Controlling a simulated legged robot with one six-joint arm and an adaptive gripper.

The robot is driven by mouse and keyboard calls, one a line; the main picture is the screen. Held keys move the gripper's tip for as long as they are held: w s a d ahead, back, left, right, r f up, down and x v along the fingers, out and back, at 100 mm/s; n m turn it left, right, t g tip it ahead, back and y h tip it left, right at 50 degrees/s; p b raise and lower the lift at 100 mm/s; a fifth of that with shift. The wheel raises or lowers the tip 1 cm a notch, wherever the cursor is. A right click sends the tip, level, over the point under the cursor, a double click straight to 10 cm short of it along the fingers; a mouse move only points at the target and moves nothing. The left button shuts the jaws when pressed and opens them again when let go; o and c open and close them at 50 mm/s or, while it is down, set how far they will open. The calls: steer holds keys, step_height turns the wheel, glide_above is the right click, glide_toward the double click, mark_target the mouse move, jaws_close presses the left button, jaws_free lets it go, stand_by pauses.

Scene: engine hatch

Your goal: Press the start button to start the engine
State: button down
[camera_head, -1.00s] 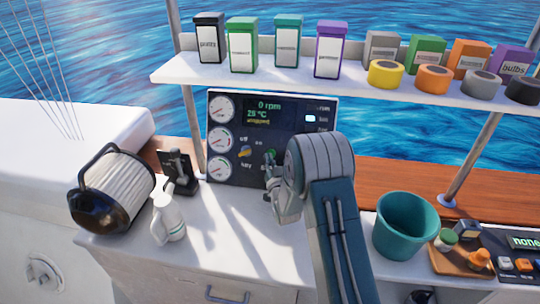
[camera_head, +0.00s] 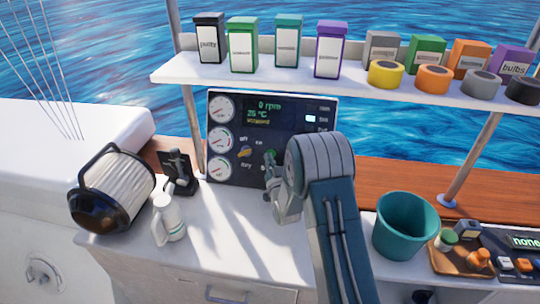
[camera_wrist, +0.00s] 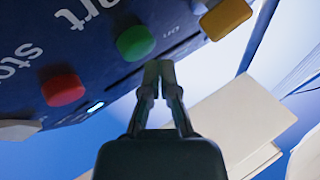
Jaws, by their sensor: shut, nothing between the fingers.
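The dark engine panel (camera_head: 225,170) stands upright at the back of the counter, with gauges on its left and a display (camera_head: 265,112) reading 0 rpm and 25 °C. In the wrist view, the green button (camera_wrist: 135,42) lies by the "start" lettering and the red button (camera_wrist: 62,88) by "stop". The yellow key knob (camera_wrist: 225,17) also shows in the head view (camera_head: 244,152). My gripper (camera_wrist: 158,68) is shut and empty, its tips just below the green button in the picture. Contact cannot be told. In the head view, my arm hides the panel's lower right.
A ribbed cylindrical filter (camera_head: 118,185), a black lever unit (camera_head: 180,172) and a white jug (camera_head: 168,218) stand left on the counter. A teal bucket (camera_head: 403,226) and a wooden tray (camera_head: 450,262) are at right. A shelf (camera_head: 300,82) with boxes and tape rolls hangs above.

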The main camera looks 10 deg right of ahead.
steer(key=shift+w+d+f, duration=0.1)
steer(key=shift+w+d, duration=0.05)
steer(key=shift+w, duration=0.15)
steer(key=shift+w+d+f, duration=0.3)
steer(key=shift+w+f, duration=0.05)
steer(key=shift+w, duration=0.3)
stand_by(1.4)
steer(key=shift+s, duration=0.1)
steer(key=shift+s+a+r, duration=0.25)
steer(key=shift+s, duration=0.2)
steer(key=shift+s+a+r, duration=0.2)
steer(key=shift+s+r, duration=0.05)
steer(key=shift+s, duration=0.2)
steer(key=shift+s+a+r, duration=0.3)
steer(key=shift+s+r, duration=0.05)
steer(key=shift+s, duration=0.35)
steer(key=shift+s+a+r, duration=0.25)
steer(key=shift+s+r, duration=0.15)
steer(key=shift+s, duration=0.3)
steer(key=shift+s+a+r, duration=0.3)
steer(key=shift+s+r, duration=0.05)
steer(key=shift+s, duration=0.35)
steer(key=shift+r, duration=0.1)
